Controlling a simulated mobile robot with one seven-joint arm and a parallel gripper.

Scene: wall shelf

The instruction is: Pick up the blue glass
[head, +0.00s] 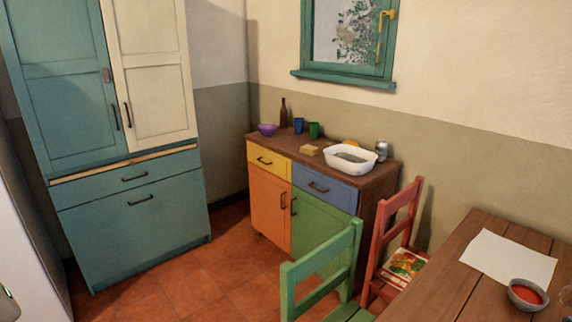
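A small blue glass (298,125) stands upright on top of the low wooden sideboard (375,175), towards its back. A green glass (314,130) stands close to its right. A brown bottle (283,112) stands behind it to the left, and a purple bowl (267,130) sits further left. My gripper is not in view.
A white basin (350,159), a metal can (382,151) and a yellowish sponge-like block (309,150) are also on the sideboard. A green chair (325,265), a red chair (400,230) and a wooden table (450,285) stand at the right. Tiled floor (215,275) is clear before the sideboard's left part.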

